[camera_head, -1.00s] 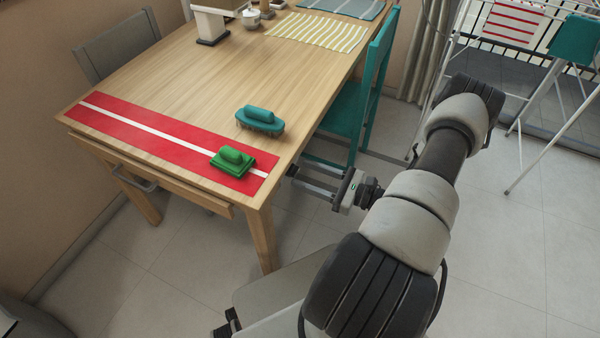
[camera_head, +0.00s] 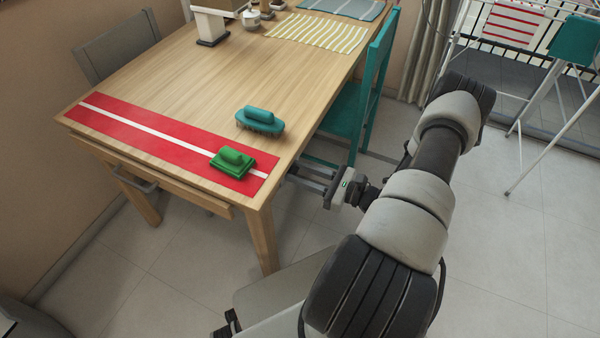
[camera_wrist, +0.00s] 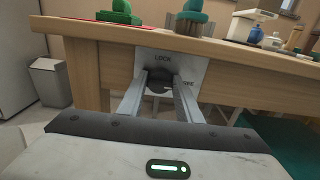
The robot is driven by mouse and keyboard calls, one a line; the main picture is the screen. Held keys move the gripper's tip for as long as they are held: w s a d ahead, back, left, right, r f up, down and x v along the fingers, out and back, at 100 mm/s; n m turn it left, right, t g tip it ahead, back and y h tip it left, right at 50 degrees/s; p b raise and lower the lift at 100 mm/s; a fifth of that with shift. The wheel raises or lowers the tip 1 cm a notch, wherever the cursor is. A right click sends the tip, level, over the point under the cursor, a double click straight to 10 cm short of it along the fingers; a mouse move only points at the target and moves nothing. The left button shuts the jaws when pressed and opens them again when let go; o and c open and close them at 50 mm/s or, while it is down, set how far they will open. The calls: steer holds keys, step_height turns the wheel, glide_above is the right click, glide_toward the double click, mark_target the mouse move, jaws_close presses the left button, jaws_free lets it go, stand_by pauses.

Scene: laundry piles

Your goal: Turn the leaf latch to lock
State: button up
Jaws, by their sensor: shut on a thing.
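The leaf latch (camera_wrist: 161,77) is a dark knob on a pale plate (camera_wrist: 193,72) on the side of the wooden table. The plate reads LOCK at the top, with a partly covered word that seems to read FREE at the right. My gripper (camera_wrist: 160,84) has a finger on each side of the knob and is shut on it. In the head view my gripper (camera_head: 296,176) reaches to the table's right side; its fingertips and the latch are hidden there by the table edge. I cannot tell exactly which way the latch points.
A teal chair (camera_head: 372,85) stands close beyond my gripper. A drying rack (camera_head: 530,100) stands at the right. Open tiled floor lies right of the table.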

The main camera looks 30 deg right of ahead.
steer(key=shift+n, duration=0.3)
steer(key=n+b, duration=0.1)
steer(key=n, duration=0.7)
steer(key=n+b, duration=0.2)
steer(key=n, duration=0.6)
steer(key=shift+s+a+f+n, duration=0.1)
steer(key=shift+s+f+n, duration=0.1)
steer(key=shift+n, duration=0.5)
steer(key=o, duration=1)
steer(key=shift+o, duration=0.2)
steer(key=p+v, duration=0.1)
steer(key=v, duration=1.6)
steer(key=shift+p, duration=0.35)
